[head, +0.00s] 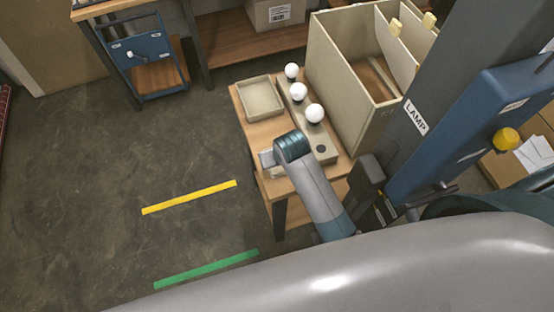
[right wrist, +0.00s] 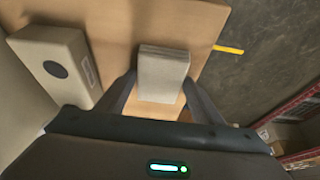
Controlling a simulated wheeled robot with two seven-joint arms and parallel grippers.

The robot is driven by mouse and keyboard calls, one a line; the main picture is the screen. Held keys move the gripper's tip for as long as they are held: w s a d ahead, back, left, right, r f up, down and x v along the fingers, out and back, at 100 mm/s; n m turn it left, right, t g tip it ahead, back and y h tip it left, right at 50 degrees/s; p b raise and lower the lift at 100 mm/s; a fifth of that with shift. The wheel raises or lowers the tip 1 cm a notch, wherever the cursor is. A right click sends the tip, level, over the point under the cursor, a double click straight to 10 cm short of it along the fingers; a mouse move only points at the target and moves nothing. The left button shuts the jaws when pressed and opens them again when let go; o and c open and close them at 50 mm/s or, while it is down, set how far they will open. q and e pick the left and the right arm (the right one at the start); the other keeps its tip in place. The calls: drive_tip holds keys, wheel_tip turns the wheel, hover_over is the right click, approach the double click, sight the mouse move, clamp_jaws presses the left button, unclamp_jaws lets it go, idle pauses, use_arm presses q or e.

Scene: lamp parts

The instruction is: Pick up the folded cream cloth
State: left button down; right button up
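The folded cream cloth (right wrist: 163,75) is a small layered block on the wooden table in the right wrist view. My right gripper (right wrist: 161,76) has its fingers spread, one on each side of the cloth; whether the fingertips touch its sides I cannot tell. Bare wood shows between the fingers below the cloth. In the head view my right arm reaches over the table's near left edge, and its wrist hides most of the cloth there. My left gripper is not in view.
On the table (head: 244,108) stand a shallow cream tray (head: 261,97) and a lamp-bulb holder (head: 324,148) with three white bulbs; its end (right wrist: 53,65) lies left of my gripper in the wrist view. Floor at left is clear.

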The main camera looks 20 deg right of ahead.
drive_tip(key=c, duration=0.6)
wheel_tip(320, 180, up, 8)
drive_tip(key=shift+w+r+b, duration=0.1)
drive_tip(key=shift+r+b, duration=0.15)
drive_tip(key=shift+b, duration=0.9)
drive_tip(key=shift+r, duration=0.85)
drive_tip(key=shift+o, duration=0.6)
drive_tip(key=shift+f, duration=0.1)
